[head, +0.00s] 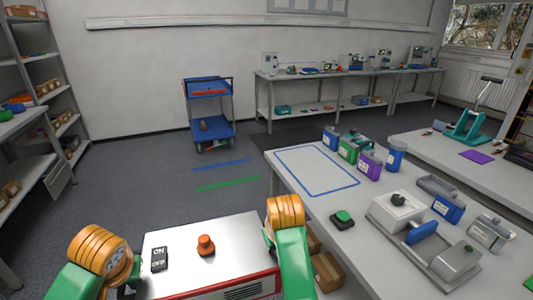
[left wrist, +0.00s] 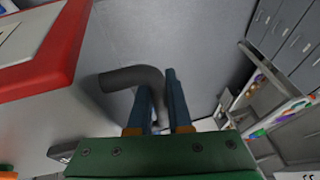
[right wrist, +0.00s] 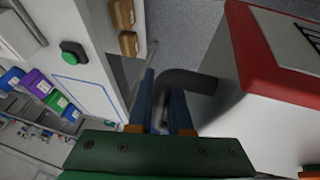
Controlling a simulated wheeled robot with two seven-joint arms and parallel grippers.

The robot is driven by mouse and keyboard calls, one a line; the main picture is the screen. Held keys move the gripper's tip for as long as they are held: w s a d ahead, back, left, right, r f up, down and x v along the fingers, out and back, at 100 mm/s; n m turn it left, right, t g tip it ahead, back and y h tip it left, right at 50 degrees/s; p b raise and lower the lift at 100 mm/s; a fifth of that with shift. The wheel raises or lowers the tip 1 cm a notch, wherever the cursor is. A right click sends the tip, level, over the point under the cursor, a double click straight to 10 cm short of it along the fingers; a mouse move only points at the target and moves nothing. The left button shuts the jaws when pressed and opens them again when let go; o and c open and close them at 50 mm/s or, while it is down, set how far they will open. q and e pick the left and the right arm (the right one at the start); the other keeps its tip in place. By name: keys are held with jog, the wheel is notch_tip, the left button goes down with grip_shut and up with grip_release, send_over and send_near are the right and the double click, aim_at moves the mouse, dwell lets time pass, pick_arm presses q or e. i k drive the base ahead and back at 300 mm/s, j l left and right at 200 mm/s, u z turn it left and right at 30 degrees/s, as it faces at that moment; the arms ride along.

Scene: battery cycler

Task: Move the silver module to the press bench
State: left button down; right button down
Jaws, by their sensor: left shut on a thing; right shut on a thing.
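The silver module (head: 225,252) is a large box with a pale metal top, a red lower edge, an ON/OFF switch and an orange-red knob. It is in front of me at the bottom of the head view, between my two arms. In the left wrist view my left gripper (left wrist: 165,92) is shut on a dark bent handle (left wrist: 130,76) on the module's side. In the right wrist view my right gripper (right wrist: 163,92) is shut on the matching handle (right wrist: 190,80). The press bench (head: 425,150) at the right carries a teal press (head: 470,127) and a purple mat.
A nearer white bench (head: 375,235) at the right holds several coloured containers, a green button (head: 343,218) and grey devices; its blue-outlined area (head: 315,170) is bare. Cardboard boxes (head: 327,270) sit beneath. A blue cart (head: 208,108) stands by the back wall. Open floor lies ahead.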

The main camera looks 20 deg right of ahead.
aim_at(311, 167)
jog(key=i+z, duration=0.25)
jog(key=i, duration=0.25)
jog(key=i+j+z, duration=0.2)
jog(key=i, duration=0.25)
jog(key=i+j+z, duration=0.25)
jog(key=i, duration=0.25)
jog(key=i+l+z, duration=0.15)
jog(key=i+z, duration=0.2)
jog(key=i+l+z, duration=0.1)
jog(key=i+z, duration=0.3)
jog(key=i+l, duration=0.1)
jog(key=i+u, duration=0.05)
